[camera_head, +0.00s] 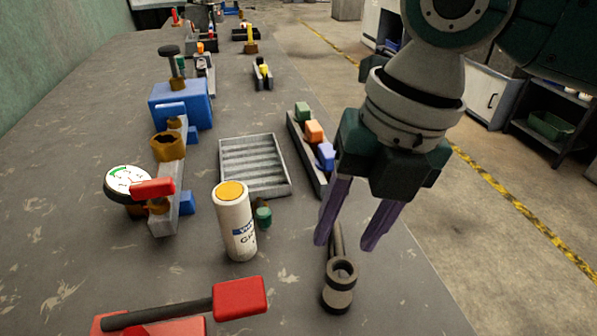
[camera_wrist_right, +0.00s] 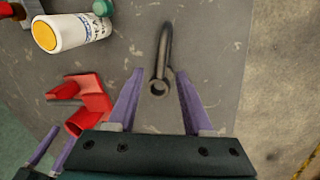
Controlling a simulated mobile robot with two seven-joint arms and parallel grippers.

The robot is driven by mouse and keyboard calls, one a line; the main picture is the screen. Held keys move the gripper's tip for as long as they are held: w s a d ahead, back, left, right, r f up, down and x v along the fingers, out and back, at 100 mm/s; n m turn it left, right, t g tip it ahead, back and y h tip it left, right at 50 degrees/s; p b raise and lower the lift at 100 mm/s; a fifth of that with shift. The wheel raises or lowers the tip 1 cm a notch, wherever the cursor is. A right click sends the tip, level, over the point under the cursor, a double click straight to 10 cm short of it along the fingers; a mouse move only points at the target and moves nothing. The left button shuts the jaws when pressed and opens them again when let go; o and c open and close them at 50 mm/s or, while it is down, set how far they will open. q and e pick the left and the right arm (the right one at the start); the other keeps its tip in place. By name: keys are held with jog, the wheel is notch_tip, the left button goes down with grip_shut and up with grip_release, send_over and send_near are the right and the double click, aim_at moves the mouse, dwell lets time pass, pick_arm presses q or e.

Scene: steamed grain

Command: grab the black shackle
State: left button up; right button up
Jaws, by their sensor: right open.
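The black shackle (camera_head: 338,285) lies on the grey worktop near its right edge, its ring end toward me and its bow pointing away. In the right wrist view the shackle (camera_wrist_right: 163,62) lies between and beyond my right fingertips, ring end nearest. My right gripper (camera_head: 345,243) is open and empty, purple fingers pointing down above the shackle. In the head view one finger covers part of the bow. In the right wrist view its fingertips (camera_wrist_right: 158,75) stand either side of the ring, apart from it. Purple fingers at that view's lower left look like my left gripper (camera_wrist_right: 50,150).
A white bottle with a yellow cap (camera_head: 236,222) stands left of the shackle. A red clamp-like tool (camera_head: 240,298) lies at the front. A ribbed grey tray (camera_head: 255,165) and a rail of coloured blocks (camera_head: 313,132) lie behind. The worktop around the shackle is clear.

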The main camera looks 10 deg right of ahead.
aim_at(341, 249)
jog(key=f, duration=0.4)
jog(key=shift+a+f, duration=0.1)
jog(key=shift+a, duration=0.3)
grip_shut()
dwell(1.0)
